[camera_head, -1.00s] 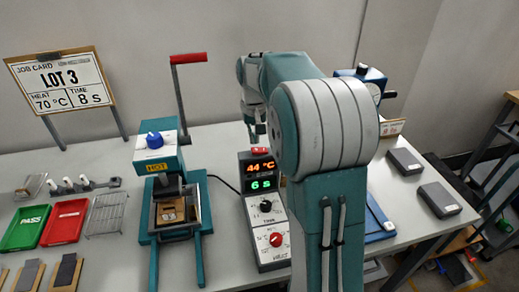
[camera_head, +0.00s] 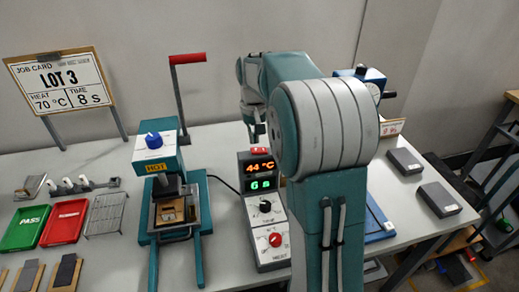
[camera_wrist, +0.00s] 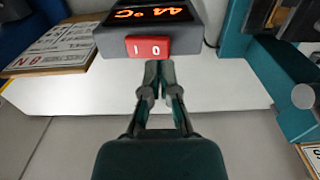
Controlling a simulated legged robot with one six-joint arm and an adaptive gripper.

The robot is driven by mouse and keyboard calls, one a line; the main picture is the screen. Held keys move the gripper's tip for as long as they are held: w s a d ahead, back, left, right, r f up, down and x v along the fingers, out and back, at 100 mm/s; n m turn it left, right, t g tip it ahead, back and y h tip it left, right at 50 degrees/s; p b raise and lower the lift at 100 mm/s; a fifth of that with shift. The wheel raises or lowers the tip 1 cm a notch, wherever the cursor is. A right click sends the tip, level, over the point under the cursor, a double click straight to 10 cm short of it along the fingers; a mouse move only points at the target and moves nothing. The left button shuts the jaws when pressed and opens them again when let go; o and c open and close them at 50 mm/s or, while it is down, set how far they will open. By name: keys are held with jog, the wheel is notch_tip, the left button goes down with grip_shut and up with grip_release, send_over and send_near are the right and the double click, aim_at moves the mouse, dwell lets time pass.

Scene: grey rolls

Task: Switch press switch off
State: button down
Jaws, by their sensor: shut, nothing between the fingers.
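The switch is a red rocker (camera_wrist: 149,47) marked "I" and "0" on the top back of the grey control box (camera_head: 265,235). In the head view it is a small red strip (camera_head: 259,152) above the display. The display is lit and shows 44 °C in orange with a green line below. My gripper (camera_wrist: 160,68) is shut and empty, its fingertips right by the rocker near the "0" side. I cannot tell whether they touch it. In the head view the gripper (camera_head: 257,130) is small, just above and behind the box.
A teal heat press (camera_head: 165,200) with a red-handled lever stands left of the box, marked "HOT". Green (camera_head: 25,228) and red (camera_head: 66,222) trays lie further left. A job card (camera_head: 58,83) stands behind. Grey blocks (camera_head: 438,199) lie on the right.

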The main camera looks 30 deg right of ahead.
aim_at(254, 149)
jog(key=shift+f, duration=1.4)
dwell(1.0)
jog(key=shift+r, duration=3.5)
jog(key=shift+a+r, duration=0.1)
jog(key=s+a+r+n+t, duration=0.1)
jog(key=s+a+r+t, duration=0.1)
jog(key=s+a, duration=0.4)
jog(key=s+a+r+n+t, duration=0.1)
jog(key=s+a+r, duration=0.25)
jog(key=s, duration=0.35)
jog(key=s+a+f+t, duration=0.1)
jog(key=s+a+f, duration=0.1)
jog(key=s, duration=0.4)
jog(key=s+a+f+n+t, duration=0.1)
jog(key=s+a+f, duration=0.2)
jog(key=s, duration=0.3)
jog(key=shift+s+f+t, duration=0.15)
jog(key=shift+s+t, duration=0.15)
